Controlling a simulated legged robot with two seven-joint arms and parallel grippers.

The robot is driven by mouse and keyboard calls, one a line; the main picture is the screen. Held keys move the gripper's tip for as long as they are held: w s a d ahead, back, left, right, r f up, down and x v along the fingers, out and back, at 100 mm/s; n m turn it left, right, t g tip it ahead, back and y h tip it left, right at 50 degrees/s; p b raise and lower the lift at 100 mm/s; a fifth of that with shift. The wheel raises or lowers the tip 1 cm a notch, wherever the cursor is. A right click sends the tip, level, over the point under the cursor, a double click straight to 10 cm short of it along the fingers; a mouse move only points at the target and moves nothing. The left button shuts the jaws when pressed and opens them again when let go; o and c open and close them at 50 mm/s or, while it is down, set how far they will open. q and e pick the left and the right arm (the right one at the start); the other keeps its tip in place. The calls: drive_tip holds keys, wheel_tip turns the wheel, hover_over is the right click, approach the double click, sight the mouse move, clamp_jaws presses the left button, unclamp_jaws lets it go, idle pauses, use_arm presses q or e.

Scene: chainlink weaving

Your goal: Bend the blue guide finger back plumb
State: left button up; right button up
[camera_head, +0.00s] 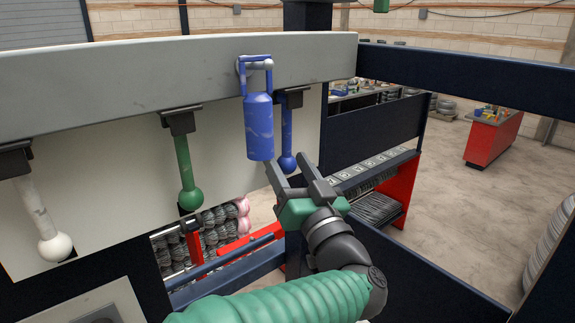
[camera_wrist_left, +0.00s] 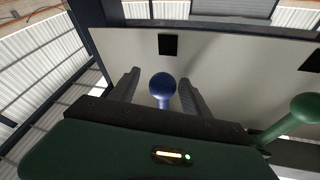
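The blue guide finger (camera_head: 287,128) hangs from a dark bracket under the grey beam, its rod ending in a blue ball. In the head view it looks near vertical; I cannot tell its exact tilt. In the left wrist view the blue ball (camera_wrist_left: 163,86) sits between my left gripper's fingers (camera_wrist_left: 160,92), with a gap on each side. My left gripper (camera_head: 294,176) is open just below the ball in the head view. A blue cylinder (camera_head: 259,128) on a hanger hangs from the beam, in front and left of the finger. My right gripper is not in view.
A green guide finger (camera_head: 185,165) and a white one (camera_head: 40,215) hang farther left under the grey beam (camera_head: 160,75). The green one also shows in the left wrist view (camera_wrist_left: 300,112). A dark rail (camera_head: 470,78) runs right. A red cabinet (camera_head: 492,138) stands far off.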

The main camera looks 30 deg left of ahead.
use_arm(q)
drive_tip(key=shift+s+d+f, duration=0.2)
drive_tip(key=b+v, duration=0.6)
drive_tip(key=v, duration=1)
drive_tip(key=shift+d, duration=0.25)
drive_tip(key=shift+a, duration=0.15)
